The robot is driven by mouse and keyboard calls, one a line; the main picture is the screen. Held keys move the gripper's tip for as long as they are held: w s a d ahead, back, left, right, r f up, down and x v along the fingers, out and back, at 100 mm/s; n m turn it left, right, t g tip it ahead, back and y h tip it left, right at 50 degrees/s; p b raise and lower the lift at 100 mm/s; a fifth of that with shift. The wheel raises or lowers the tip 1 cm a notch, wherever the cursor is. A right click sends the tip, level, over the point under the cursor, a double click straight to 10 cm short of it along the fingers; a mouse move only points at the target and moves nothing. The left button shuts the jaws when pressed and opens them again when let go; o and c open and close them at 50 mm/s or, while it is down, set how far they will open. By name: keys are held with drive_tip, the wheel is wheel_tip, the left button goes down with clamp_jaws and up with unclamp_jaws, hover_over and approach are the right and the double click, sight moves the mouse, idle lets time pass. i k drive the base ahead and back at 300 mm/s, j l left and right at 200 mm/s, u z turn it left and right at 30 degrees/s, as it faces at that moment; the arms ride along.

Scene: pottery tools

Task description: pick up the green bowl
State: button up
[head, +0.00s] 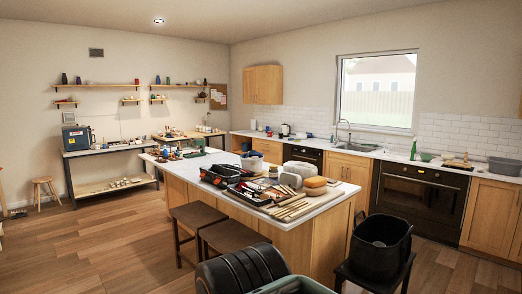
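A small green bowl-like item (427,157) sits on the right-hand wall counter, just right of a green bottle (413,150). It is small and far off, so its exact shape is hard to tell. Another green item (198,142) shows near the far end of the island, too small to make out. My gripper is not in view, so I cannot see whether it holds anything.
A wooden island (318,222) covered with tools and clay blocks stands in the middle. Two brown stools (235,235) are at its near side. A black bucket (381,245) stands on a dark stool at right. Open wooden floor (100,240) lies at left.

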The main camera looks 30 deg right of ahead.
sight(426, 158)
drive_tip(key=z, duration=2.3)
